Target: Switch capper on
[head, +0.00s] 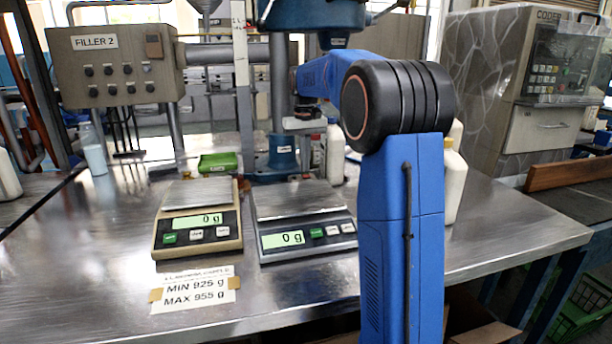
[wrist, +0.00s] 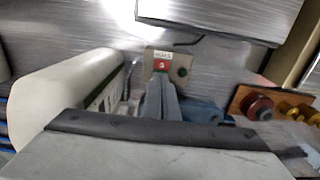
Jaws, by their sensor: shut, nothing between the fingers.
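In the wrist view a small beige switch box (wrist: 178,66) carries a white label, too small to read, and a red switch (wrist: 161,65). My gripper (wrist: 161,82) is shut and empty, its fingertips just below the red switch in the picture. I cannot tell whether they touch it.
Two scales (head: 198,234) (head: 305,236) reading 0 g and the FILLER 2 panel (head: 110,72) show in the head view.

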